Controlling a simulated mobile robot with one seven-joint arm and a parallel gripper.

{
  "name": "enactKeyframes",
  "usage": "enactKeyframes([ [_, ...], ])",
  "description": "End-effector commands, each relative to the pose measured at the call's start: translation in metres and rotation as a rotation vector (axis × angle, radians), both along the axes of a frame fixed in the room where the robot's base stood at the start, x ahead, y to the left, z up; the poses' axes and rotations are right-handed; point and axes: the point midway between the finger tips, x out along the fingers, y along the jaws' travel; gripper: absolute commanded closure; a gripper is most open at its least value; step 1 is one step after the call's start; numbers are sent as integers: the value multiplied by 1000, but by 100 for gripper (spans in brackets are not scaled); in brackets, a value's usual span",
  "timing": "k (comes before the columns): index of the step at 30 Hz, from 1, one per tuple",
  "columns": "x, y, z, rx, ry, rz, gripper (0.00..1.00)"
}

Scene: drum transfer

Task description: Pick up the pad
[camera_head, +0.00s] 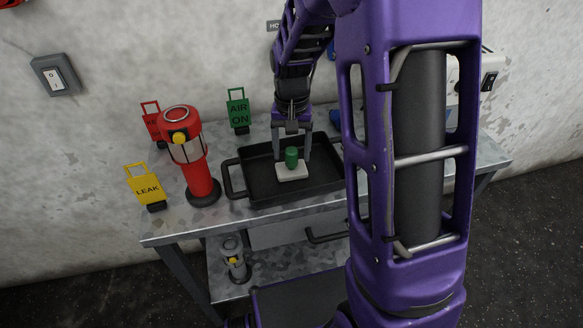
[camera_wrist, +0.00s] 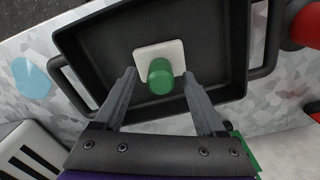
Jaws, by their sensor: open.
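The pad is a flat white square (camera_head: 292,172) with a green cylindrical knob (camera_head: 291,157) standing on it. It lies in a black tray (camera_head: 240,160) on the metal table. In the wrist view the white pad (camera_wrist: 145,52) and its green knob (camera_wrist: 160,76) show between and just beyond the fingertips. My gripper (camera_head: 292,150) is open above the tray, with one finger on each side of the knob. In the wrist view the gripper (camera_wrist: 160,78) holds nothing, and gaps show between each finger and the knob.
A red lantern-like device (camera_head: 199,180) stands left of the tray. A yellow LEAK sign (camera_head: 144,187), a red sign (camera_head: 152,120) and a green AIR ON sign (camera_head: 238,110) stand on the table. A small grey device (camera_head: 234,262) is on the lower shelf. My purple arm blocks the table's right part.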

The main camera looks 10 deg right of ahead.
Motion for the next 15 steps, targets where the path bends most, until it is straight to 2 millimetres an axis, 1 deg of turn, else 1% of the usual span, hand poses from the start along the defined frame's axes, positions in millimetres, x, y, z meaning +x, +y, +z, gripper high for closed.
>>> enactKeyframes([
  [1, -1, 1, -9, 1, 2, 0, 27],
  [3, -1, 1, -15, 1, 2, 0, 27],
  [6, 0, 1, -18, 0, 1, 0, 27],
  [11, 0, 1, -18, 1, 0, 0, 27],
  [12, 0, 1, -18, 1, 0, 0, 29],
  [14, 0, 1, -17, 1, 0, 0, 40],
  [15, 0, 1, -17, 1, 0, 0, 47],
])
